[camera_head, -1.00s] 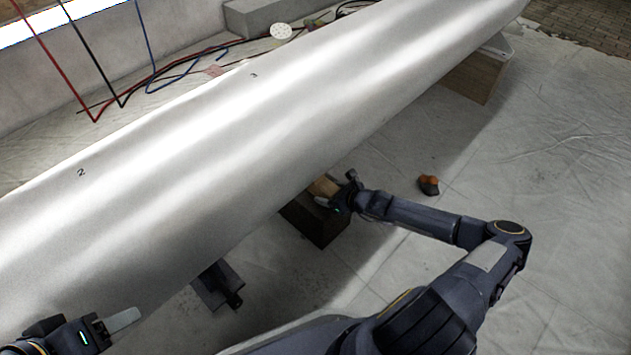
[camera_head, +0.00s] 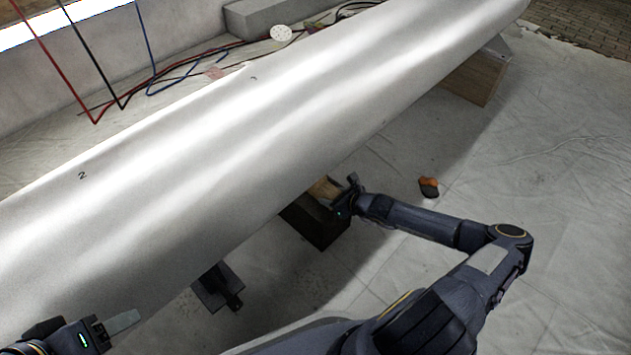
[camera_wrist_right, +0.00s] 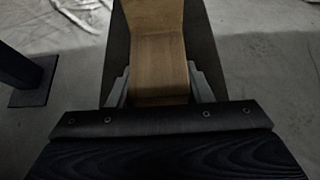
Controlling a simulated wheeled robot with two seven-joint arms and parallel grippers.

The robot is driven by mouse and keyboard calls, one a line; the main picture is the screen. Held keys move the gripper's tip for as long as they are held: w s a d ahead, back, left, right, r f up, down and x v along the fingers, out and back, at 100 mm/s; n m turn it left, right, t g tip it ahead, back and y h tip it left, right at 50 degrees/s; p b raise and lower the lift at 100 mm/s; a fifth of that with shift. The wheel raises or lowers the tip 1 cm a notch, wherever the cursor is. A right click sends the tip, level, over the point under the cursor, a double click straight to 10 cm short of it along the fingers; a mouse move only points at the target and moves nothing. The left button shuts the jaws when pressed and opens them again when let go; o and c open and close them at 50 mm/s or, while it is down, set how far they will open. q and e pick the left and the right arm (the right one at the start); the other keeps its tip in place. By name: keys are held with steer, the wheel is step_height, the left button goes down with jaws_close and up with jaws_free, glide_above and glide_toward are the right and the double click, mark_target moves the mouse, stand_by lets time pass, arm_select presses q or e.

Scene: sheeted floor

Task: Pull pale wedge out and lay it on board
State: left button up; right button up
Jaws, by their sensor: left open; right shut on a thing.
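The pale wooden wedge (camera_head: 325,189) sits under the lower edge of a long silvery curved body (camera_head: 230,130), on top of a dark block (camera_head: 318,232). My right gripper (camera_head: 338,197) is shut on its near end. In the right wrist view the wedge (camera_wrist_right: 158,66) runs away from me between the two grey fingers, over a dark surface; its far end is cut off by the frame. My left gripper (camera_head: 116,324) is open and empty at the lower left, beside the silvery body. I cannot make out a board for certain.
A dark stand (camera_head: 218,288) is under the silvery body at the left. A wooden block (camera_head: 476,78) is under its far end. A small orange and black object (camera_head: 429,187) lies on the sheeted floor. Cables lie behind.

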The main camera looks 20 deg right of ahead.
steer(key=shift+s+d+p, duration=0.3)
steer(key=shift+s+p, duration=0.05)
steer(key=shift+s, duration=0.3)
steer(key=shift+s+d+p, duration=0.25)
steer(key=shift+s+p, duration=0.1)
steer(key=shift+s, duration=0.3)
steer(key=shift+s, duration=0.2)
steer(key=shift+d, duration=0.1)
steer(key=s+d+p, duration=0.5)
steer(key=s, duration=0.7)
steer(key=shift+r, duration=0.35)
stand_by(0.4)
